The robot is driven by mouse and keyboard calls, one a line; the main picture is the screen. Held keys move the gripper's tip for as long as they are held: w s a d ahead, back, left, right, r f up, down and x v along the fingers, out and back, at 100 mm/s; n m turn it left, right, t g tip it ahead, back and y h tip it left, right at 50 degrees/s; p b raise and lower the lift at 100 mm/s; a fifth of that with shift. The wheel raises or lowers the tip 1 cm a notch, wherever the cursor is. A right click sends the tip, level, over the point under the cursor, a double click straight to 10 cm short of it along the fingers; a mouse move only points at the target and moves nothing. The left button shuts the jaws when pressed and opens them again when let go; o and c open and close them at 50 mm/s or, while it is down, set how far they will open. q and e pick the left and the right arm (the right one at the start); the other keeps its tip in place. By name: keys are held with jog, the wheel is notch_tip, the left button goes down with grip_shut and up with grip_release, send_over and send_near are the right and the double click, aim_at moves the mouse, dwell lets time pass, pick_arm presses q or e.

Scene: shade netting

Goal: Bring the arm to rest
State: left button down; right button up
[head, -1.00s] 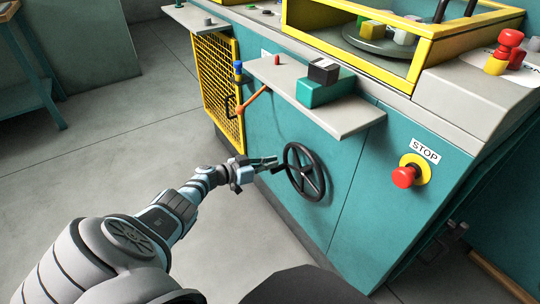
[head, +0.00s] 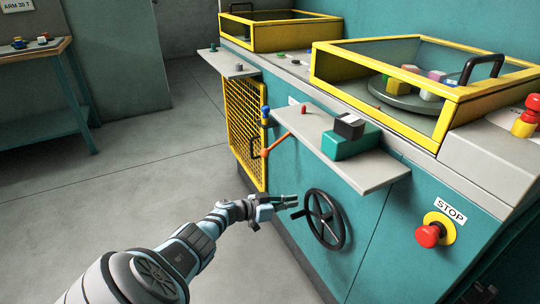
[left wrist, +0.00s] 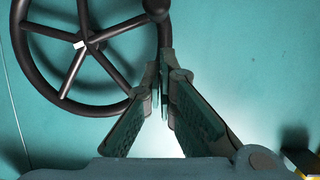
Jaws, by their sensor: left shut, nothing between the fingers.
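My left arm reaches in from the bottom left of the head view. Its gripper (head: 290,202) is just left of the black handwheel (head: 325,219) on the teal machine front. In the left wrist view the gripper's fingers (left wrist: 165,75) meet at the tips, with nothing between them. The handwheel (left wrist: 72,97) fills the upper left there, and its dark knob is just above the fingertips. I cannot tell whether the fingertips touch the wheel or knob. My right gripper is not in view.
A grey shelf (head: 290,123) with a teal-and-black block (head: 349,143) juts out above the handwheel. A red stop button (head: 428,236) is to the right. A yellow mesh door (head: 243,120) stands left. The grey floor (head: 110,210) on the left is clear.

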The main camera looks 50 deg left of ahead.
pick_arm(q)
jog(key=r+p+v, duration=0.1)
jog(key=p+v, duration=0.4)
jog(key=v, duration=0.5)
jog(key=shift+a+r, duration=0.25)
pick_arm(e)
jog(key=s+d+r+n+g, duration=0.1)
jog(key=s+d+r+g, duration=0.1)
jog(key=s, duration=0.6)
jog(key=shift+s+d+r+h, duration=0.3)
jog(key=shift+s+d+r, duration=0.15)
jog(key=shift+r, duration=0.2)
